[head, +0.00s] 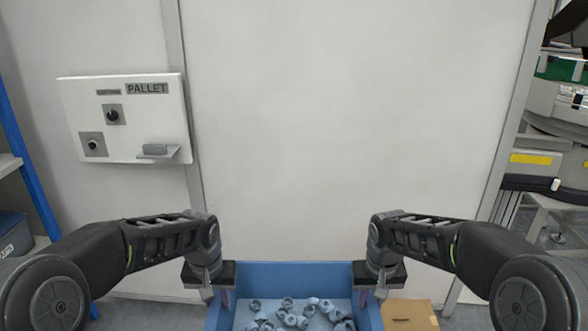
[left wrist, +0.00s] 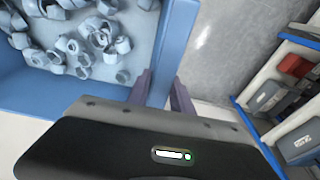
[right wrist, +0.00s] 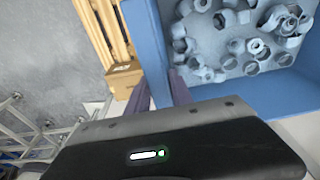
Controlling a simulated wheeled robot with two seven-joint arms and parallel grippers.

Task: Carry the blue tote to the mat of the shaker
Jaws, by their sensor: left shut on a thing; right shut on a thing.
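The blue tote (head: 300,270) is at the bottom middle of the head view, with several loose grey-blue caps (head: 285,312) inside. My left gripper (head: 224,296) is shut on the tote's left wall; in the left wrist view its fingers (left wrist: 160,92) straddle the blue wall (left wrist: 178,35). My right gripper (head: 368,296) is shut on the right wall; in the right wrist view its fingers (right wrist: 162,90) straddle that wall (right wrist: 146,35). The near part of the tote is cut off by the head view's lower edge. I see no shaker mat that I can identify.
A white wall panel (head: 350,120) stands in front, with a PALLET control box (head: 125,120) at left. A cardboard-coloured box or pallet (head: 410,314) lies right of the tote. A blue-posted shelf (head: 28,160) is at far left, and machinery (head: 550,110) at far right.

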